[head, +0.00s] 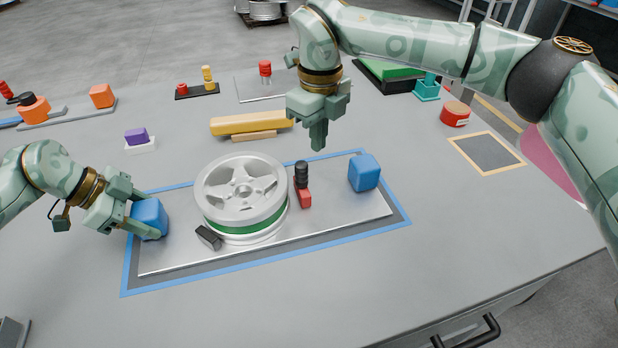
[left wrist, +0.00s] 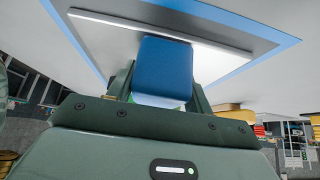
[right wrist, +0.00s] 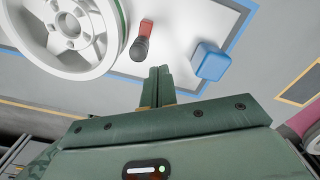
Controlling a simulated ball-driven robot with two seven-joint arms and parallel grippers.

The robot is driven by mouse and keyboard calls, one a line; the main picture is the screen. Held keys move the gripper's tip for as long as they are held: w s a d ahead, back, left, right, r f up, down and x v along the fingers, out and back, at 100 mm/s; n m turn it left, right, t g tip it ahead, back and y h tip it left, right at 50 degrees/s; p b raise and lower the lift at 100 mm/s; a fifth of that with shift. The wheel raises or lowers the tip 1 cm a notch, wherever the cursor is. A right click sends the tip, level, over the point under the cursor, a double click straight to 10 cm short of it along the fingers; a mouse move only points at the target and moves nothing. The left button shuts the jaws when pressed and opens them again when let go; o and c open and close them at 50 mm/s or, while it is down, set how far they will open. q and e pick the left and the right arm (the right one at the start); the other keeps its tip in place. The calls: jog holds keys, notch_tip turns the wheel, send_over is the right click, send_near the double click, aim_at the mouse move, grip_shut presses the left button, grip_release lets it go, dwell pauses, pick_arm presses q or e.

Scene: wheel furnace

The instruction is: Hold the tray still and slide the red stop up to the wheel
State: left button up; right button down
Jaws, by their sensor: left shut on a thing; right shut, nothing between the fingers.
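The light metal tray (head: 340,226) lies flat inside a blue-taped rectangle, with a blue block at each end. My left gripper (head: 138,217) is shut on the left blue block (head: 151,214), which also shows in the left wrist view (left wrist: 163,66). The silver wheel (head: 240,192) with a green band lies on the tray. The red stop (head: 304,198) with a black knob (head: 301,174) sits just right of the wheel; whether they touch is unclear. In the right wrist view the stop (right wrist: 146,27) appears apart from the wheel. My right gripper (head: 318,145) is shut and empty, above and behind the stop.
The right blue block (head: 364,173) stands at the tray's right end. A black piece (head: 208,237) sits at the wheel's front left. Behind the tray lies a yellow bar (head: 250,123). A red tin (head: 455,114) stands at right. The table front is clear.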

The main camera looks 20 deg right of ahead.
aim_at(302, 163)
jog(key=c, duration=1.6)
grip_release()
jog(key=shift+w+a+r, duration=0.1)
jog(key=shift+r, duration=0.1)
jog(key=shift+c, duration=0.2)
jog(key=o, duration=0.5)
jog(key=shift+w+a+r, duration=0.15)
jog(key=shift+a+r, duration=0.35)
jog(key=shift+r, duration=0.25)
jog(key=n, duration=0.2)
jog(key=a+r+n, duration=0.1)
jog(key=n, duration=0.1)
jog(key=shift+a+r+n, duration=0.15)
jog(key=shift+a+n, duration=0.05)
jog(key=shift+n, duration=0.1)
jog(key=n, duration=0.4)
jog(key=shift+a+r+n, duration=0.25)
jog(key=shift+a+n, duration=0.05)
jog(key=n, duration=0.4)
jog(key=shift+s+f+n, duration=0.1)
jog(key=shift+s+n, duration=0.15)
jog(key=shift+n, duration=0.05)
jog(key=shift+f, duration=0.25)
notch_tip(302, 163, down, 12)
jog(key=shift+r, duration=0.25)
